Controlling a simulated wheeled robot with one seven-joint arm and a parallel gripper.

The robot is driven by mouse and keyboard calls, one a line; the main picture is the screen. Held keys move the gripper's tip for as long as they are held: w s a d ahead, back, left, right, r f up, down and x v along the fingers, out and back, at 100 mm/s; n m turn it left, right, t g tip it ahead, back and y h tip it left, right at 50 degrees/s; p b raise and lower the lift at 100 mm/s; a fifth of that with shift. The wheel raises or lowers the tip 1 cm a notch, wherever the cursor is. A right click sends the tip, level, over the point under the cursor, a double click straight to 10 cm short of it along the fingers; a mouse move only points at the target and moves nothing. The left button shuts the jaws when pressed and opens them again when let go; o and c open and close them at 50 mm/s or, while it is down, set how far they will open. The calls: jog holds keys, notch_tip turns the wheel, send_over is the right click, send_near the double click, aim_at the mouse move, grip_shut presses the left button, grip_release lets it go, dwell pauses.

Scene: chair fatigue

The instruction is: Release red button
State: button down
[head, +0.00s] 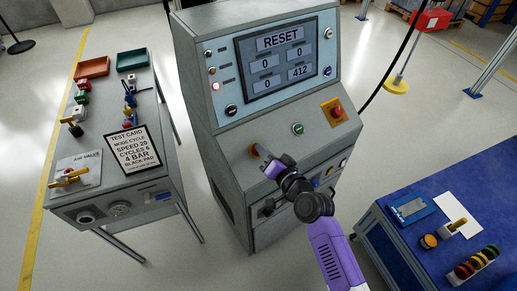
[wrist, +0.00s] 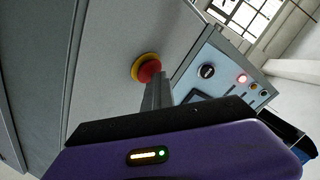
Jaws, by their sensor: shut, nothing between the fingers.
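A red mushroom button (wrist: 148,70) with a round yellow collar shows in the wrist view on a grey face of the console. The closed fingers of my gripper (wrist: 157,84) meet its near side; whether they press it I cannot tell. In the head view my gripper (head: 264,153) is at the left of the console's lower face, and a bit of the yellow collar (head: 255,149) shows beside its tip. Another red button (head: 336,112) stands on a square yellow plate at the right of the console, apart from my gripper.
The console screen (head: 278,60) reads RESET. A green button (head: 298,129) and a black knob (head: 231,110) are on its panels. A side table (head: 115,190) with a test card (head: 132,150) stands left. A blue bench (head: 465,215) with buttons stands right.

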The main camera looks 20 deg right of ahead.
jog(key=shift+f, duration=0.25)
jog(key=shift+w+f+b, duration=0.2)
jog(key=shift+f+b, duration=0.1)
jog(key=shift+b, duration=0.2)
jog(key=shift+s, duration=0.3)
dwell(0.4)
jog(key=s+r+p, duration=0.3)
jog(key=r+p, duration=0.1)
jog(key=r, duration=0.1)
jog(key=shift+d+r+p, duration=0.35)
jog(key=shift+p, duration=0.05)
dwell(0.5)
